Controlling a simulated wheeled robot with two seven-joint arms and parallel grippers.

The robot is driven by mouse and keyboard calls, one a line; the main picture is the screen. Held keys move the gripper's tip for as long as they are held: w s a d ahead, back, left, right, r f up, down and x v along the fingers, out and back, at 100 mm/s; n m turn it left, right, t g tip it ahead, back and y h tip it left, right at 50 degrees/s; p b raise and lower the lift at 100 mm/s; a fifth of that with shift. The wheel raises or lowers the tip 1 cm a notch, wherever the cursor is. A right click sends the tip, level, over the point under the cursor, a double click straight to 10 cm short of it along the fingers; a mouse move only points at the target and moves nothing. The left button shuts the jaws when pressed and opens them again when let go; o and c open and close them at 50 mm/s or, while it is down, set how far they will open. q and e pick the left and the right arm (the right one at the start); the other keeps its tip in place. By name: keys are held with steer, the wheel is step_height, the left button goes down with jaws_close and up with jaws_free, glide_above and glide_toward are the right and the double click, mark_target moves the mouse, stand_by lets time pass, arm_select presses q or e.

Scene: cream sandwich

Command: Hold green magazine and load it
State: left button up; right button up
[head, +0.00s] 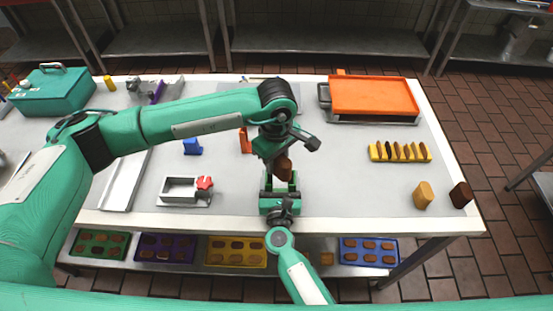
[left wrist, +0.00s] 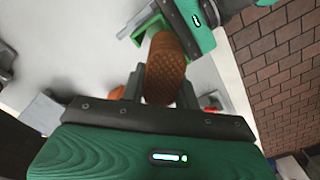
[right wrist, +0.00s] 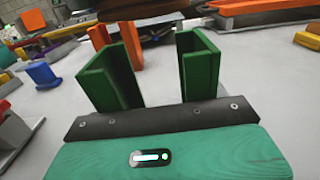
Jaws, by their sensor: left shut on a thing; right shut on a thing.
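The green magazine (head: 267,184) stands upright at the table's front edge, with its open channel facing up. In the right wrist view its two green walls (right wrist: 108,80) rise in front of my right gripper. My right gripper (head: 281,204) is shut on the magazine from the front. My left gripper (head: 279,152) is shut on a brown oval biscuit (head: 284,166), held on edge just over the magazine. In the left wrist view the ridged biscuit (left wrist: 165,68) overlaps part of the magazine (left wrist: 140,30). Whether it touches the magazine, I cannot tell.
A white fixture with a red knob (head: 205,184) stands left of the magazine. A yellow rack (head: 400,152) of biscuits, an orange tray (head: 372,96) and two loose upright biscuits (head: 423,195) are to the right. Coloured biscuit trays (head: 237,250) lie on the shelf below.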

arm_select(q)
steer(key=shift+f, duration=0.55)
steer(key=o, duration=1)
steer(key=shift+c, duration=0.2)
step_height(320, 180, up, 13)
steer(key=shift+r, duration=0.1)
